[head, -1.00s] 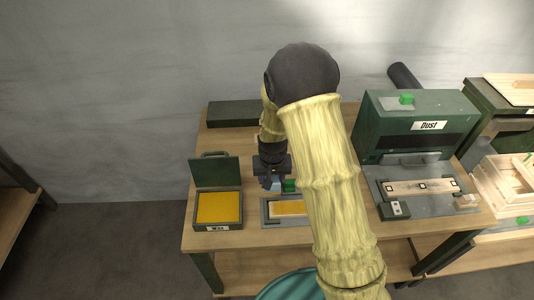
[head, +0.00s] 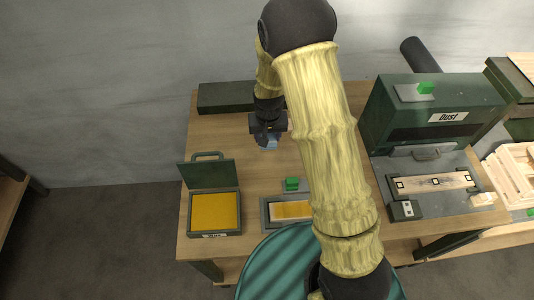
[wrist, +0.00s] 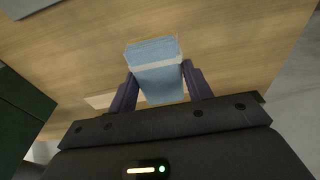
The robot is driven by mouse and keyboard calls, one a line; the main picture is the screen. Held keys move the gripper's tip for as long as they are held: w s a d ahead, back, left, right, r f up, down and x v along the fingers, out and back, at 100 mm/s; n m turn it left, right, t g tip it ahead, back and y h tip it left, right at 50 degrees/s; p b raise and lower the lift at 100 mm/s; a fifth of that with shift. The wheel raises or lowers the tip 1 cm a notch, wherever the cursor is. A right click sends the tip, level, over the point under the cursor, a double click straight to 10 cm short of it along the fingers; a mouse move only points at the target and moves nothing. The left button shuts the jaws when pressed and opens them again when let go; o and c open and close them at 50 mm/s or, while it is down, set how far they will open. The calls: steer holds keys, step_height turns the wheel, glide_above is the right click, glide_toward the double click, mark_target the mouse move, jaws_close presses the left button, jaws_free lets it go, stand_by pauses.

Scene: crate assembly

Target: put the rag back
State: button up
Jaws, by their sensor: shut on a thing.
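My gripper (head: 268,143) is shut on a light blue rag (wrist: 155,70) with a pale band across it. In the wrist view the rag sits between the two dark fingers, with wooden tabletop behind it. In the head view the rag (head: 270,146) is a small blue patch under my gripper, over the back middle of the workbench (head: 225,135). It seems to be held above the wood, but the exact gap is hard to tell.
An open green box with yellow content (head: 215,212) stands front left. A grey tray with a yellowish board (head: 290,210) and a green block (head: 292,184) lie nearer me. A dark green case (head: 227,97) lies behind left. The "Dust" machine (head: 425,115) stands right.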

steer(key=shift+s, duration=0.15)
steer(key=shift+f+p, duration=0.9)
steer(key=shift+f, duration=2)
steer(key=shift+f, duration=0.1)
steer(key=shift+f+p, duration=0.7)
steer(key=shift+f, duration=1.25)
steer(key=shift+a, duration=0.1)
